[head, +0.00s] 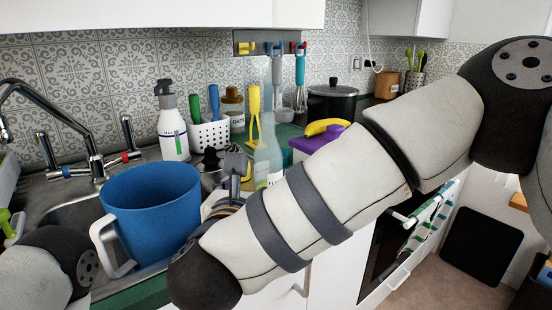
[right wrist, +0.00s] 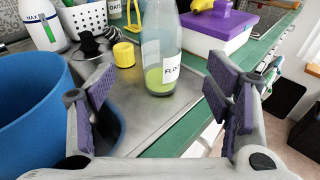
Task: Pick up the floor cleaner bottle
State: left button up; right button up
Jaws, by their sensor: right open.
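The floor cleaner bottle (head: 267,152) is clear, with a little yellow-green liquid and a white label. In the head view it stands upright behind my right forearm, which hides its lower part. In the right wrist view the bottle (right wrist: 163,62) stands on the grey metal surface beyond the fingers, its label reading "FLO" and its top cut off. My right gripper (head: 230,180) is open, partly hidden by its own arm. In the right wrist view the gripper (right wrist: 160,92) has its purple pads apart, empty, with the bottle between and ahead of them. My left gripper is not in view.
A big blue mug-shaped container (head: 155,208) stands close left of the right gripper. A yellow-capped item (right wrist: 124,54) lies left of the bottle. A white box with purple lid (right wrist: 215,25) is behind right. A spray bottle (head: 172,125) and white basket (head: 210,136) stand behind.

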aim_at(266, 171)
jog(key=x, duration=0.7)
jog(key=b+x, duration=0.1)
jog(key=x, duration=0.3)
jog(key=shift+w+d+f, duration=0.1)
jog(key=shift+f, duration=0.2)
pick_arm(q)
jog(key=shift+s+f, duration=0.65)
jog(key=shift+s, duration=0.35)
pick_arm(e)
jog(key=shift+r, duration=0.1)
jog(key=c, duration=1.3)
